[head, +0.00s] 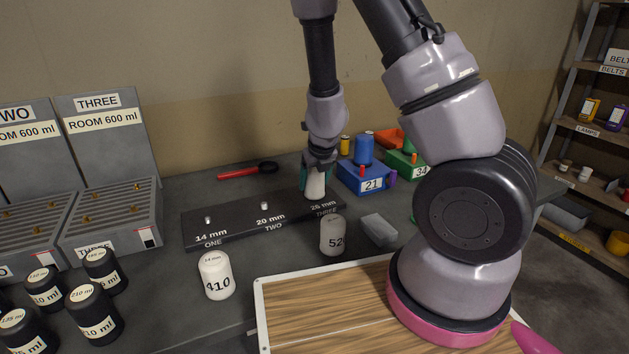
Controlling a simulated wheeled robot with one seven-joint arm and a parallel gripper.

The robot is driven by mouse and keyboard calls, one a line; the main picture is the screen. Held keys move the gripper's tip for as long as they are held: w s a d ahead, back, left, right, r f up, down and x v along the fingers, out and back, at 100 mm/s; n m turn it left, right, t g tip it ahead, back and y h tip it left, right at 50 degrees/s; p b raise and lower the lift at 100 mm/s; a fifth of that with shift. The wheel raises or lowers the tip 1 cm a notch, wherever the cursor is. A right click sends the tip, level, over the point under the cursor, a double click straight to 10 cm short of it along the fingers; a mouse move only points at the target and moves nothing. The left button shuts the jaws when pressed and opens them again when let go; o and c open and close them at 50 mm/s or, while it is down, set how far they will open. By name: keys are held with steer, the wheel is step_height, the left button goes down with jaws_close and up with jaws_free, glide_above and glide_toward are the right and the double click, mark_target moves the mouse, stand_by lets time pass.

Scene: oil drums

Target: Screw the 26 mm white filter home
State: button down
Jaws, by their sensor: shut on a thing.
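My gripper (314,182) is shut on a white filter (315,187) at the right end of a dark block (235,222). The filter stands about upright over the place marked 26 mm THREE. The station's stud is hidden, and I cannot tell whether the filter is seated. Small studs show at the 14 mm ONE and 20 mm TWO places. A white filter marked 410 (216,276) and another whose number starts with 52 (333,236) stand on the bench in front of the block.
A blue box marked 21 (372,184) and a green box (407,170) stand right of the gripper. A grey block (379,230) lies in front of them. A red-handled tool (245,172) lies behind the dark block. Several black canisters (94,312) stand at left.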

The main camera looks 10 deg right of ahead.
steer(key=shift+f+m, duration=0.1)
steer(key=shift+m, duration=0.6)
steer(key=shift+s, duration=0.1)
steer(key=m+h, duration=0.1)
steer(key=m, duration=0.2)
steer(key=shift+a+h, duration=0.1)
steer(key=shift+h, duration=0.3)
steer(key=m+g+h, duration=0.1)
steer(key=m, duration=0.2)
